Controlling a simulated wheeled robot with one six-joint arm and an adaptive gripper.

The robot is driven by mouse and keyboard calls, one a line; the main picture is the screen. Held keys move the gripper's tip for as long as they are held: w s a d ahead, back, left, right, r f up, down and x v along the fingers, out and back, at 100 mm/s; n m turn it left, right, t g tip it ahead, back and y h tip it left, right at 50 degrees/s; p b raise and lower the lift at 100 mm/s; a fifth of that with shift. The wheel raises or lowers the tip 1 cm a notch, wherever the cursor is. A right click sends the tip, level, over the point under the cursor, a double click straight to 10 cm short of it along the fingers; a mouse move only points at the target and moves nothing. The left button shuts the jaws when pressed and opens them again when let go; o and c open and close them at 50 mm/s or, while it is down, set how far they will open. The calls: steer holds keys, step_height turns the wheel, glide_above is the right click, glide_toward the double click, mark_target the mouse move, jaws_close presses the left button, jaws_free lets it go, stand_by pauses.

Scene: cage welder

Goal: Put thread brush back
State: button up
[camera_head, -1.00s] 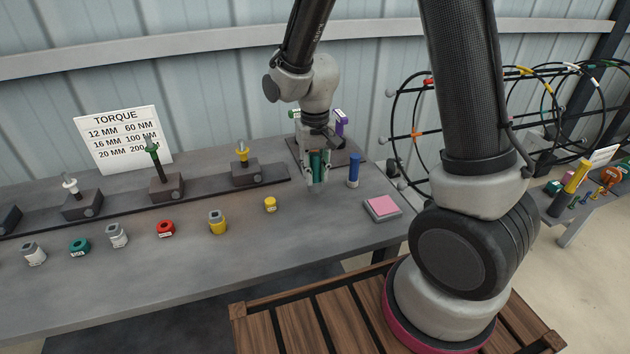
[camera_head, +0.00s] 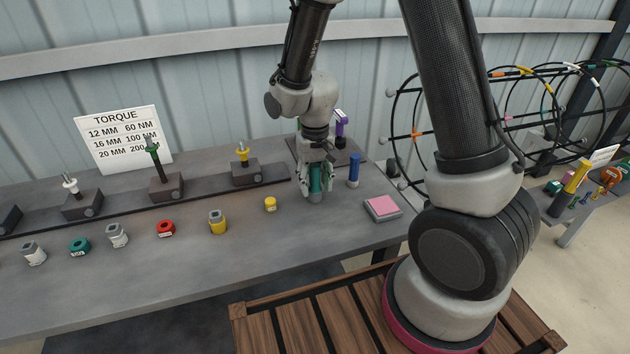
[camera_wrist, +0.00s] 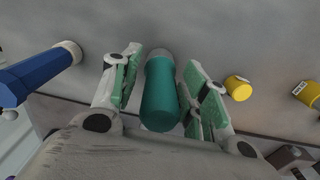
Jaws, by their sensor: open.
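A teal cylinder with a pale grey end (camera_head: 315,182) stands upright on the grey bench, left of a blue cylinder. It looks like the thread brush, but no bristles show. My gripper (camera_head: 316,186) is around it from above, fingers open on either side. In the wrist view the teal cylinder (camera_wrist: 162,95) lies between the green pads of my gripper (camera_wrist: 160,65). Whether the pads touch it I cannot tell. Its lower end is partly hidden.
The blue cylinder (camera_head: 353,170) stands close on the right; it also shows in the wrist view (camera_wrist: 38,78). A yellow cap (camera_head: 270,204) sits to the left. A pink pad (camera_head: 382,207) lies at the front right. A purple-topped tool (camera_head: 341,130) stands behind.

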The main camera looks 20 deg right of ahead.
step_height(320, 180, up, 12)
steer(key=shift+r, duration=0.25)
steer(key=s+d+r+t, duration=0.2)
steer(key=s+d+r, duration=0.4)
steer(key=s, duration=0.3)
steer(key=s+d+r+t, duration=0.2)
steer(key=s+d+r, duration=0.5)
steer(key=s+d, duration=0.2)
steer(key=shift+s+r, duration=0.2)
steer(key=shift+s, duration=0.35)
stand_by(1.1)
